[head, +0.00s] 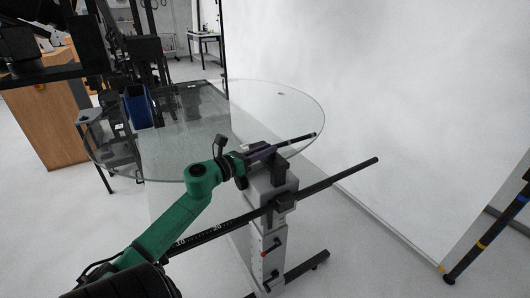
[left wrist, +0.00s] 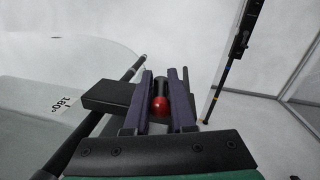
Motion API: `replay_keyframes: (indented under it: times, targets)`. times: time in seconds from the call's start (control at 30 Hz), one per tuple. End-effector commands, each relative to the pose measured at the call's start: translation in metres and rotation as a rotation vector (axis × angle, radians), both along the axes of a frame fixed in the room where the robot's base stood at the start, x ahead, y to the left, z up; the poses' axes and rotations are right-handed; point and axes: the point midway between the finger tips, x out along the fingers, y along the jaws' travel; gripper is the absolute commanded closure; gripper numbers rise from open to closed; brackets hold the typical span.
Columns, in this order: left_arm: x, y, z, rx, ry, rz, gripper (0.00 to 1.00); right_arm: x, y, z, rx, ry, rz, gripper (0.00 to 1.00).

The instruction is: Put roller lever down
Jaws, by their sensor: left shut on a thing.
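My left gripper (head: 262,152), on the green arm, is at the top of a grey column stand (head: 268,230) beside the glass turntable (head: 250,110). In the left wrist view its two dark purple fingers (left wrist: 161,95) are shut on the roller lever, a short black lever with a red ball knob (left wrist: 160,106). The knob sits between the fingers. In the head view the gripper hides the lever. My right gripper is not in view.
A long black rod (head: 335,178) with a printed scale crosses the stand. A black leg with yellow bands (head: 485,242) stands at the right. White floor lies between them.

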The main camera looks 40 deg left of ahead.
Motion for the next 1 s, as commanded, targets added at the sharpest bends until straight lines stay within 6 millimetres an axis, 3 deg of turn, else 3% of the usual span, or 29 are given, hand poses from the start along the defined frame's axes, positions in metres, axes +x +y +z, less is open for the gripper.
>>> replay_keyframes:
  times: [0.13,0.17,0.2,0.53,0.67,1.0]
  targets:
    - [0.0,-0.003,-0.004,0.002,0.008,-0.007,1.0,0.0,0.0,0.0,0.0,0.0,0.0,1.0]
    - [0.0,-0.003,-0.004,0.002,0.008,-0.007,0.7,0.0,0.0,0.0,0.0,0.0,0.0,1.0]
    - [0.0,-0.003,-0.004,0.002,0.008,-0.007,0.54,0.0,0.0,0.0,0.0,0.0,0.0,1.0]
    - [0.0,-0.002,-0.003,0.002,0.005,-0.004,0.53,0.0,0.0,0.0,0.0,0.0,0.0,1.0]
    - [-0.009,-0.001,-0.005,0.0,0.006,-0.003,0.53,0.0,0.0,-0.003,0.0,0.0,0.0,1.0]
    - [-0.08,0.01,-0.008,0.0,0.008,-0.002,0.53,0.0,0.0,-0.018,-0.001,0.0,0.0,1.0]
